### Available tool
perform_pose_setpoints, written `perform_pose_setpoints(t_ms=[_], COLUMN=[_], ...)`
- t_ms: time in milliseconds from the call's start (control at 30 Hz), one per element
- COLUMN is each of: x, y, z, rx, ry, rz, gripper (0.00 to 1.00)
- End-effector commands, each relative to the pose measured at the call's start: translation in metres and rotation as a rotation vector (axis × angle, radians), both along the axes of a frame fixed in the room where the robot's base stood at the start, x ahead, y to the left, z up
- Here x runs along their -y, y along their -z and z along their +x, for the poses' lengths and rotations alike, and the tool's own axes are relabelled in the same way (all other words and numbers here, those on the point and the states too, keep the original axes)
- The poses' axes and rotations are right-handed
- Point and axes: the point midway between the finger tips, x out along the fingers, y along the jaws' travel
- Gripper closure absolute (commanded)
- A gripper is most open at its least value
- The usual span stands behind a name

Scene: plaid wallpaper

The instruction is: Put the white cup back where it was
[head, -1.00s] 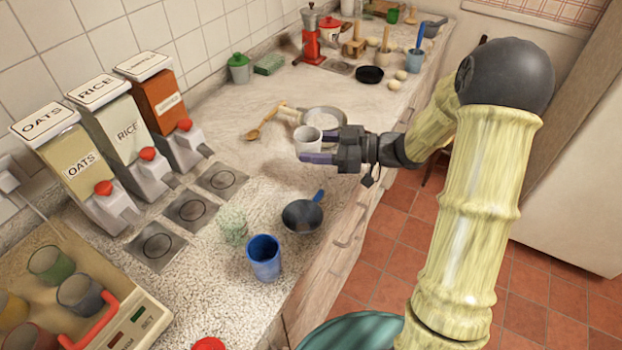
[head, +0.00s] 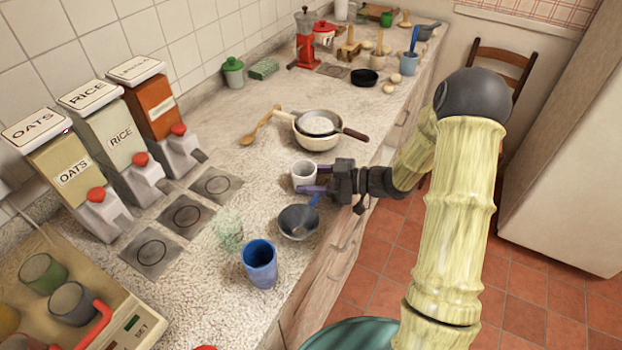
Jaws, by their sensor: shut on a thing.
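The white cup (head: 304,175) is upright at the right part of the counter (head: 262,178), near its front edge. My gripper (head: 316,179) reaches it from the right and is shut on it, one purple finger on the far side and one on the near side. I cannot tell whether the cup's base touches the counter or hangs just above it. The finger nearer me hides part of the cup's lower side.
A dark bowl-shaped pan (head: 298,223) with a blue handle lies just below the cup. A blue cup (head: 259,264) and a pale green glass (head: 229,230) stand nearer. A cream pot (head: 316,135) stands behind.

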Motion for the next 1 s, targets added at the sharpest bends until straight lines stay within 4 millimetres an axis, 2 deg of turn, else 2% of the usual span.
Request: perform_pose_setpoints(t_ms=[333, 367, 400, 767, 867, 1000], x=[0.0, 0.0, 0.0, 0.0, 0.008, 0.028], y=[0.003, 0.003, 0.002, -0.001, -0.002, -0.005], z=[0.0, 0.0, 0.0, 0.0, -0.001, -0.006], rx=[0.002, 0.002, 0.002, 0.003, 0.002, 0.004], ry=[0.0, 0.0, 0.0, 0.001, 0.003, 0.004], rz=[0.0, -0.001, -0.001, -0.001, -0.001, -0.001], gripper=[0.74, 0.46, 0.39, 0.39, 0.39, 0.39])
